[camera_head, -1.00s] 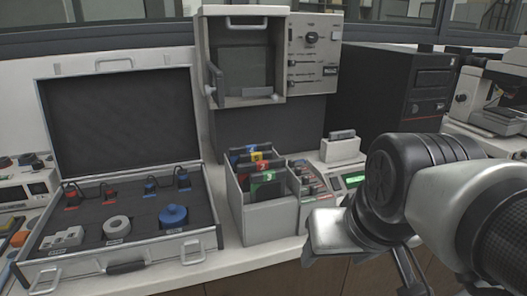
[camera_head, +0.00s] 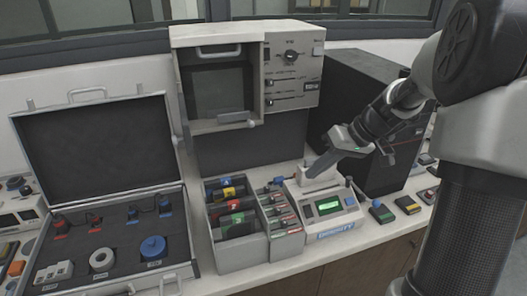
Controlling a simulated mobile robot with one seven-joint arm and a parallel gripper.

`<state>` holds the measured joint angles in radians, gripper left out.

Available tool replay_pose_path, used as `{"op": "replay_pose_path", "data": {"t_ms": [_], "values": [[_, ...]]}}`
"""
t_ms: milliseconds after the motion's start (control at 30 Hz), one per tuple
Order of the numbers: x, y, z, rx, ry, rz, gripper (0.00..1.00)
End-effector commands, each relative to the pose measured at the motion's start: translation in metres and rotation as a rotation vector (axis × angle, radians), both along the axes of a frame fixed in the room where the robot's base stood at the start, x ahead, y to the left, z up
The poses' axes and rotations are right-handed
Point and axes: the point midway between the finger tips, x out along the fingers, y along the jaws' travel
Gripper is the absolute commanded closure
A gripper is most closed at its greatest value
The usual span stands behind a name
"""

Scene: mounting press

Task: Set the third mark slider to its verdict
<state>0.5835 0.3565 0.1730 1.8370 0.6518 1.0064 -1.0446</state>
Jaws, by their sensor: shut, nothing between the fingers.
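A narrow grey strip of small rows with red and green marks (camera_head: 284,215) stands between the card box and the device with the green screen. Its rows are too small to read, and I cannot tell the slider positions or which is the third. My gripper (camera_head: 313,173) is shut and empty. It points down and left, just above or in front of the white block (camera_head: 320,185) at the back of the screen device, to the right of the strip. I cannot tell whether it touches the block.
The device with a green screen (camera_head: 328,206) sits right of the strip. The grey box (camera_head: 240,257) of coloured cards stands left of it. An open case (camera_head: 120,285) is at the left. The press cabinet (camera_head: 292,60) with knob and slots stands behind. Several small button boxes (camera_head: 381,212) lie right.

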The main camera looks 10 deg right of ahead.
Motion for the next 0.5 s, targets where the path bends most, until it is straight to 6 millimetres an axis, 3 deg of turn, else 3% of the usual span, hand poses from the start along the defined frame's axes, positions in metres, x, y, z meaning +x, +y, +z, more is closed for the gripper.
{"op": "replay_pose_path", "data": {"t_ms": [100, 200, 500], "values": [[0.004, -0.019, -0.012, 0.028, -0.024, 0.035, 1.0], [0.006, -0.022, -0.02, 0.033, -0.037, 0.05, 1.0], [0.017, 0.003, -0.057, 0.035, -0.035, 0.055, 1.0]]}}
